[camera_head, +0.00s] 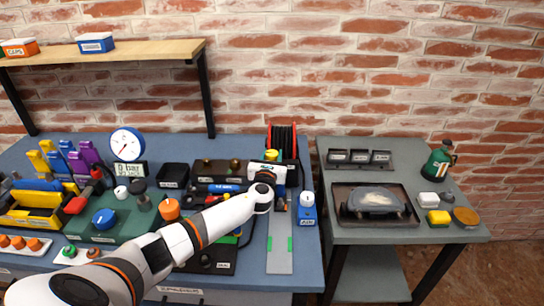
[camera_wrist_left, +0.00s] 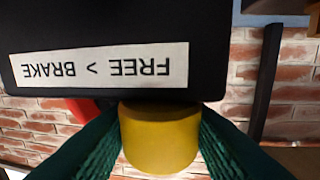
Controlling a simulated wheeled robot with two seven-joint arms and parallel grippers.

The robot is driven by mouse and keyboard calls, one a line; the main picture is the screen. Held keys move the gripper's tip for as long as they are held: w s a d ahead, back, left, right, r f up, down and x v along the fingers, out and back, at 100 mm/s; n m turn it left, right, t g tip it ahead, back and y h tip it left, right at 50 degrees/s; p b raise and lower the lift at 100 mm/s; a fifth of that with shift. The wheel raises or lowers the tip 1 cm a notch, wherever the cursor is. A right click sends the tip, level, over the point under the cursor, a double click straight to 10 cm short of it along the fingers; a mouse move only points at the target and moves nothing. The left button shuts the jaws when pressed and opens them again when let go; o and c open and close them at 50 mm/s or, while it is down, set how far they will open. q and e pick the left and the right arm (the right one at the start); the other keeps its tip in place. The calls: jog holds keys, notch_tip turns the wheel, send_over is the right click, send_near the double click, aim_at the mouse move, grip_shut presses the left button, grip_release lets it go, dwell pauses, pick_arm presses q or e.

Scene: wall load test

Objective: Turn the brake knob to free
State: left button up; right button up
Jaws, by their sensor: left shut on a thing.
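The yellow brake knob (camera_wrist_left: 160,138) sits between the two dark green finger pads of my left gripper (camera_wrist_left: 160,145) in the left wrist view. The gripper is shut on it. A black housing (camera_wrist_left: 90,22) above the knob carries a white label (camera_wrist_left: 105,65) reading "FREE > BRAKE", upside down in this view. In the head view the yellow knob (camera_head: 271,155) shows just beyond my left gripper (camera_head: 268,172), in front of a red reel (camera_head: 282,138). No pointer on the knob shows, so its setting cannot be told. My right gripper is not in view.
The blue bench (camera_head: 255,265) is crowded left of my arm, with a gauge (camera_head: 127,144), a blue knob (camera_head: 104,218) and an orange knob (camera_head: 169,209). A blue device (camera_head: 307,213) stands right of the gripper. A grey side table (camera_head: 400,234) holds a tray and small items.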

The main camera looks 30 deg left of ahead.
pick_arm(q)
jog(key=shift+r+y, duration=0.1)
jog(key=shift+y, duration=0.3)
jog(key=shift+n+g+y+p, duration=0.35)
jog(key=shift+n+g+y, duration=0.25)
jog(key=shift+n+y, duration=0.15)
jog(key=shift+w+d+n+g+y, duration=0.1)
jog(key=shift+n+g+y, duration=0.6)
jog(key=shift+n+y, duration=0.2)
jog(key=n+g+y+b, duration=0.1)
jog(key=n+g+y, duration=0.1)
jog(key=g+y, duration=0.1)
jog(key=shift+n, duration=0.25)
jog(key=shift+n+g+y+b, duration=0.55)
jog(key=shift+n+g+b, duration=0.15)
jog(key=shift+g+b, duration=0.15)
jog(key=o, duration=1)
jog(key=shift+c, duration=0.2)
